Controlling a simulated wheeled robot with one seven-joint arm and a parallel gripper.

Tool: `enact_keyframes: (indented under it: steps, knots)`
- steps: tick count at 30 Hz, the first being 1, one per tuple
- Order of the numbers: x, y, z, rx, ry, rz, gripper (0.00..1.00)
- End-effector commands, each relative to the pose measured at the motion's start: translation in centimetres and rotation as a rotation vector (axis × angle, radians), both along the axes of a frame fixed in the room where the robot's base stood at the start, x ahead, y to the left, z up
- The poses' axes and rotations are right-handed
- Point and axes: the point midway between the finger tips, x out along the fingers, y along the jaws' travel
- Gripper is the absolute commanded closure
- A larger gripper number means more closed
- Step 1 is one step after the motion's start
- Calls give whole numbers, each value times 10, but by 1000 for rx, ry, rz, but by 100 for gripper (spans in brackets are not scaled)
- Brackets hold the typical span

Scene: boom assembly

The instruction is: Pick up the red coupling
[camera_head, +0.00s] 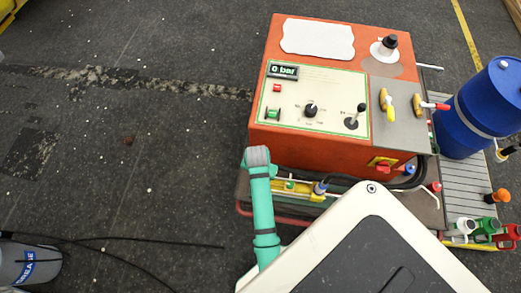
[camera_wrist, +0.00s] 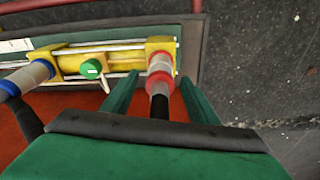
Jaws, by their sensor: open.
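The red coupling (camera_wrist: 160,64) shows in the wrist view as a red ring with a pale and red section. It sits at the right end of a yellow valve block (camera_wrist: 160,46), with a black hose leading toward me. My gripper (camera_wrist: 156,86) is open, with one green finger on each side of the coupling; I cannot tell whether either touches it. In the head view my green arm reaches down beside the yellow valve block (camera_head: 300,189), and the red coupling and my fingertips are hidden.
A blue coupling (camera_wrist: 37,72) is at the block's other end, beside a green knob (camera_wrist: 91,68). The orange control cabinet (camera_head: 310,154) stands close behind. The dark floor (camera_head: 130,150) at left is mostly clear.

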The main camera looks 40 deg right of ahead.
Motion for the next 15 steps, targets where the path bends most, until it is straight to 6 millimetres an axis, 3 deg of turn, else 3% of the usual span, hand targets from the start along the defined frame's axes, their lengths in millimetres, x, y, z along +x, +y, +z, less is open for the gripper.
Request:
enact_keyframes:
  steps: [4, 12, 13, 15]
  knots:
    - [1, -2, -15, -1, 0, 0, 46]
    - [1, -2, -18, 0, -1, 1, 46]
    - [1, -2, -18, 0, -1, 1, 48]
    - [1, -2, -18, 0, -1, 1, 65]
